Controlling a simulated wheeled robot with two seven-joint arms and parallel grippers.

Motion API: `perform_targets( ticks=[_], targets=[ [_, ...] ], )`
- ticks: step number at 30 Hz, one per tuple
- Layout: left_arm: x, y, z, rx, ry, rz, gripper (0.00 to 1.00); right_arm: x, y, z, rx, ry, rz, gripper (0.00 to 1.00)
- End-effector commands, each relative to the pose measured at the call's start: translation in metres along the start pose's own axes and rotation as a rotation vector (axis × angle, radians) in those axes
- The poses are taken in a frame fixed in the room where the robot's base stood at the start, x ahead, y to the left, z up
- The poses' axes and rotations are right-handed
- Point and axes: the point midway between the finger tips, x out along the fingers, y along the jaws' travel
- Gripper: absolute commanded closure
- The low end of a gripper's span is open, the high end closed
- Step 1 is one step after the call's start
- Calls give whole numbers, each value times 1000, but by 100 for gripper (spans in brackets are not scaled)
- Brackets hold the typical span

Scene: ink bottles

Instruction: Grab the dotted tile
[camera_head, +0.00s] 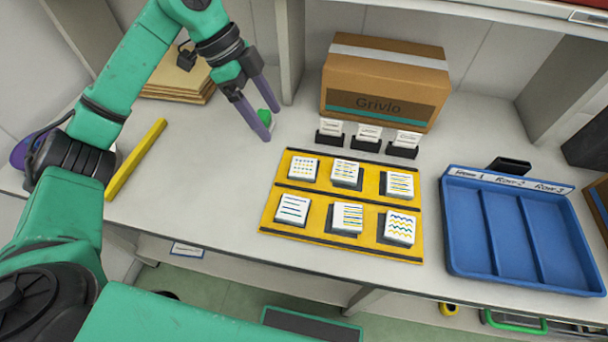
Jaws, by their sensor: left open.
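The dotted tile (303,170) is white with small coloured dots. It sits at the back left of a yellow board (319,206) on the counter. Several other white tiles lie on the board, including a dashed tile (347,173), a striped tile (347,217) and a wavy-line tile (399,228). My left gripper (271,124) is open, to the left of and behind the dotted tile, apart from it. A small green thing (265,118) shows between its fingers; I cannot tell whether they touch it. My right gripper is out of view.
Three black holders with cards (367,136) stand behind the board, before a cardboard box (385,82). A blue tray (470,258) with three compartments is at the right. A yellow bar (136,159) lies at the left.

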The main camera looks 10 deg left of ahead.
Motion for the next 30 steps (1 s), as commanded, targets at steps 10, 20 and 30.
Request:
perform_targets(
  ticks=[10,20,30],
  targets=[
    [70,1,-1,0,0,6,18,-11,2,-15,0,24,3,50],
    [122,0,-5,0,1,5,18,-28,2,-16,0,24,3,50],
    [146,-2,-2,1,0,-1,18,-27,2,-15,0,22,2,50]
  ],
)
